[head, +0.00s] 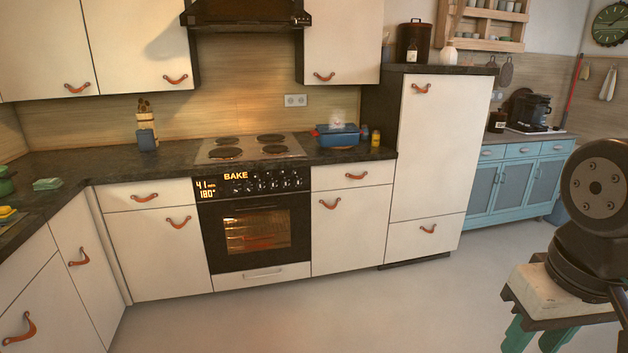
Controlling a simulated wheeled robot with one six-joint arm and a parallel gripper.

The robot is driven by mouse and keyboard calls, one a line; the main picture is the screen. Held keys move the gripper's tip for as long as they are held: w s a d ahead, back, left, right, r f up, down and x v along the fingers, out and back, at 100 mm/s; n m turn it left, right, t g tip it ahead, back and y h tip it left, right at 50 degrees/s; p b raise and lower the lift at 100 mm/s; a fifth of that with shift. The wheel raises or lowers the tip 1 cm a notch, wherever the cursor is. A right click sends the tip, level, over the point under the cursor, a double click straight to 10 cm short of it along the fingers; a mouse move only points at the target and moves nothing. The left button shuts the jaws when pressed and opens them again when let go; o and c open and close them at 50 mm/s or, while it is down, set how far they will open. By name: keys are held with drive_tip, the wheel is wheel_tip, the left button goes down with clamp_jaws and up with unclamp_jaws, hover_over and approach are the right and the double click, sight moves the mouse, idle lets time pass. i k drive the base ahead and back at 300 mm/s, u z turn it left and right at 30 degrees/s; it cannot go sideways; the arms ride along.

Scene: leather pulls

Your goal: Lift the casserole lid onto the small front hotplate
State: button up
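A blue casserole (338,138) stands on the dark counter just right of the stove, with a whitish wisp above it. It is too small to tell whether its lid is on it, and I cannot make out a separate lid. The cooktop (250,148) has dark round hotplates in two rows. The front right hotplate (276,149) looks smaller than the front left hotplate (225,153). Both look bare. Part of my arm shows at the right edge, but my gripper is out of view.
Small jars (376,138) stand right of the casserole, before the tall cabinet (437,150). A utensil holder (147,133) stands left of the cooktop. The oven (253,232) below is shut and lit. The floor (270,325) in front is clear.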

sight(323, 128)
drive_tip(key=z, duration=0.15)
drive_tip(key=i, duration=4.15)
